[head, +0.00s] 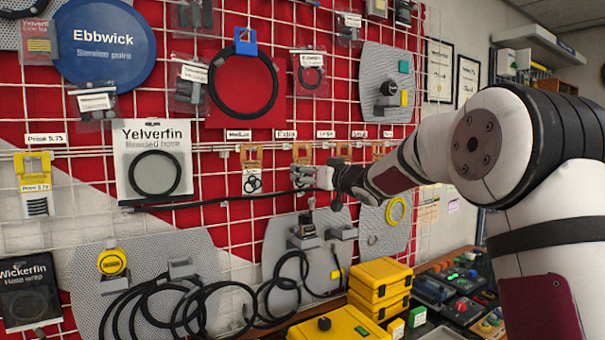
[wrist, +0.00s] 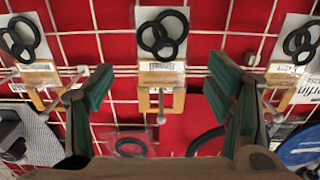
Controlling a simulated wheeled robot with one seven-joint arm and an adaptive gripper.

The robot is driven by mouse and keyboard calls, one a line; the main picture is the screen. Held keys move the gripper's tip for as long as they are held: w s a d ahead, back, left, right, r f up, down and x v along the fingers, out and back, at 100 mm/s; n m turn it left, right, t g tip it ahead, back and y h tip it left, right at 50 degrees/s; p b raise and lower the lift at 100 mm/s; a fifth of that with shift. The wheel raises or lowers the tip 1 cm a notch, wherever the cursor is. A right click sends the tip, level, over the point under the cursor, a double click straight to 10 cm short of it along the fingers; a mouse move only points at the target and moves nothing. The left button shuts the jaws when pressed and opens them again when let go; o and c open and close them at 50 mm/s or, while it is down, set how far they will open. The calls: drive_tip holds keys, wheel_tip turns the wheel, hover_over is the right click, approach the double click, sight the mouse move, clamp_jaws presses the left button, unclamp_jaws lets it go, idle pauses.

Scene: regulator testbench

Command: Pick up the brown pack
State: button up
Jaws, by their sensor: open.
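Several brown-topped packs with black rings hang in a row on the wire grid. In the wrist view, which is upside down, one brown pack (wrist: 160,78) is centred between my fingers, its black rings above its brown card. In the head view, a brown pack (head: 302,153) shows just beyond my gripper (head: 318,178), partly hidden by it. My gripper is open and empty, its green-padded fingers (wrist: 160,88) on either side of the centred pack with gaps to both. I cannot tell how far the pack lies beyond the fingertips.
Neighbouring brown packs (head: 252,166) hang close on both sides; one is at the wrist view's right (wrist: 290,72), another at its left (wrist: 40,76). A black hose (head: 235,197) runs below. Yellow cases (head: 380,272) stand on the bench below.

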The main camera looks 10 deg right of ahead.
drive_tip(key=shift+p+x, duration=0.3)
drive_tip(key=shift+x, duration=2.1)
drive_tip(key=shift+r, duration=0.1)
drive_tip(key=shift+a, duration=0.1)
drive_tip(key=shift+s, duration=0.1)
drive_tip(key=c, duration=1)
